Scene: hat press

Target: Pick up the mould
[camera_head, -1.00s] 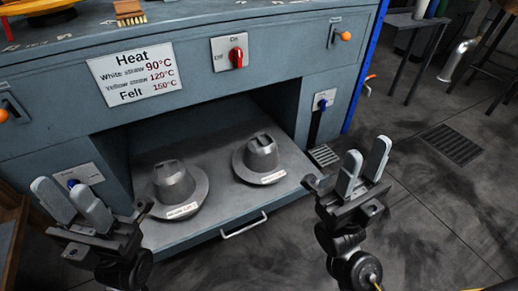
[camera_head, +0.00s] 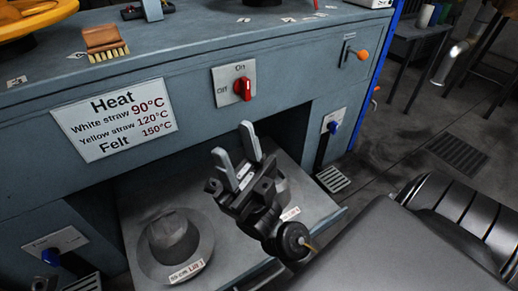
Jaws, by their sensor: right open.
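My left gripper is out of view.
The press front has a heat sign (camera_head: 115,119), a red on/off knob (camera_head: 242,89) and blue switches at both sides. A brush (camera_head: 104,41) lies on the top. My own right arm covers the lower right. A floor grate (camera_head: 457,155) lies beyond.

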